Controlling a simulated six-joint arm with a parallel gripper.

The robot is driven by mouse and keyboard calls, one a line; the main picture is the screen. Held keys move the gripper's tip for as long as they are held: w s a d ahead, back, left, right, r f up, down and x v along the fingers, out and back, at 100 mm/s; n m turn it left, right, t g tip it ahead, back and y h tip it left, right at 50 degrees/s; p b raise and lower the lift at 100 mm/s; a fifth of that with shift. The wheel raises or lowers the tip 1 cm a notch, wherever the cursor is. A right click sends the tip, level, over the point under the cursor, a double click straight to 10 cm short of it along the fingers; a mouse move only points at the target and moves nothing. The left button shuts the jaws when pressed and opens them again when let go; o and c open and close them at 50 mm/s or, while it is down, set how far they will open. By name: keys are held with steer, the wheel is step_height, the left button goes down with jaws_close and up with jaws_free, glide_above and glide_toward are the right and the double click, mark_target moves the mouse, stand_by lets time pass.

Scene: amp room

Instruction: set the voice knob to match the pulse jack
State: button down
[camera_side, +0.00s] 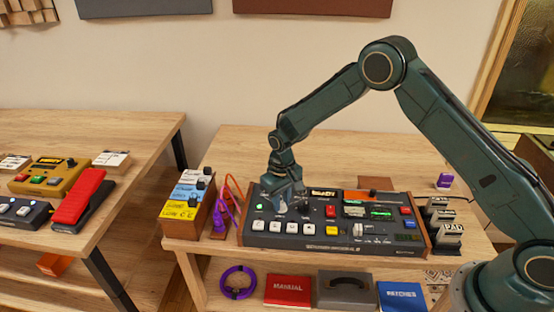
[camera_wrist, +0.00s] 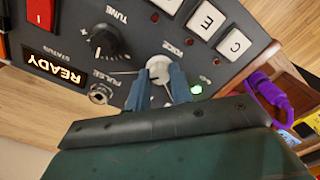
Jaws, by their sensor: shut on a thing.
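The voice knob (camera_wrist: 158,68) is a pale round knob on the dark front panel in the wrist view, beside lettering that reads VOICE. My gripper (camera_wrist: 160,80) is shut on it, one finger on each side. The fingers hide part of the knob, and I cannot make out its pointer. The pulse jack (camera_wrist: 101,94), a metal ring socket by the word PULSE, is left of the fingers and apart from them. In the side view my gripper (camera_side: 284,203) is down at the left part of the console (camera_side: 330,240); knob and jack are hard to make out there.
A black tune knob (camera_wrist: 104,41) and a READY display (camera_wrist: 55,69) are close to the jack. White letter keys (camera_wrist: 207,20) and a lit green lamp (camera_wrist: 196,89) are near the gripper. Purple and orange cables (camera_side: 228,200) stand left of the console.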

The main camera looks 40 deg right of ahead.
mark_target(282, 203)
steer(key=shift+r, duration=0.1)
steer(key=c, duration=1.2)
jaws_free()
steer(key=shift+c, duration=0.2)
step_height(282, 203, up, 14)
